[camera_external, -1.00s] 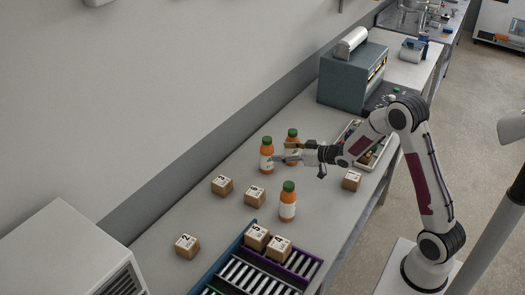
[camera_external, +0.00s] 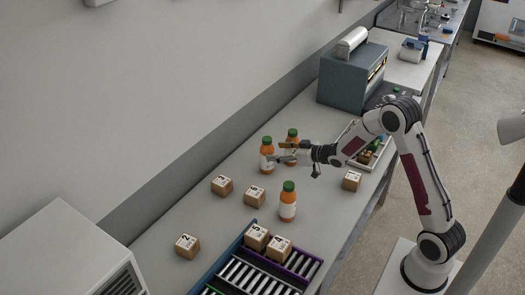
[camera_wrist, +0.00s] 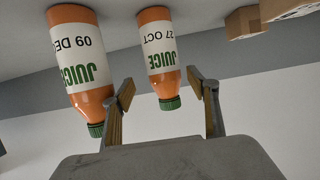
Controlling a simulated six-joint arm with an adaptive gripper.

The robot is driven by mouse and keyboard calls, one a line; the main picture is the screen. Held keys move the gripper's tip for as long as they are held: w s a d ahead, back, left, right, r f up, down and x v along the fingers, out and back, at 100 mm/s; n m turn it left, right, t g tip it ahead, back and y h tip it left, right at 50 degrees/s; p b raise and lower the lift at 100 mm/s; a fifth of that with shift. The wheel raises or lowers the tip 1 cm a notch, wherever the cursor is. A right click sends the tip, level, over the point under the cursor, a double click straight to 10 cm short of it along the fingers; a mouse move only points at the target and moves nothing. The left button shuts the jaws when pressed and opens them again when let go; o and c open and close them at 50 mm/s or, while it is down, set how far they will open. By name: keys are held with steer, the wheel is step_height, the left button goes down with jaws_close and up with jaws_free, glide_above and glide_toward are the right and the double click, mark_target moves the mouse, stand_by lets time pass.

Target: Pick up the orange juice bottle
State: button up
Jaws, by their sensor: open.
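Three orange juice bottles with green caps and white labels stand upright on the grey bench. The left bottle (camera_external: 266,158) is just beyond my fingertips, and the back bottle (camera_external: 292,135) is partly hidden behind my gripper (camera_external: 286,153). The front bottle (camera_external: 288,206) stands apart. The wrist view is upside down: a bottle dated 27 OCT (camera_wrist: 158,55) shows in the gap between my open fingers (camera_wrist: 160,80). A larger bottle dated 09 DEC (camera_wrist: 80,65) is close outside the left finger. No grip on a bottle is visible.
Small numbered boxes stand around, including box 3 (camera_external: 222,186), an unlabelled-looking one (camera_external: 255,196), box 2 (camera_external: 187,246) and box 1 (camera_external: 351,180). A roller conveyor (camera_external: 262,273) holds two boxes. A grey machine (camera_external: 350,80) stands behind; the wall runs along the bench.

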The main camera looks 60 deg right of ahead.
mark_target(273, 152)
steer(key=shift+a+x, duration=0.2)
steer(key=shift+x, duration=0.7)
steer(key=shift+a+x, duration=0.2)
steer(key=shift+x, duration=1.5)
steer(key=shift+r, duration=0.1)
steer(key=c, duration=1.5)
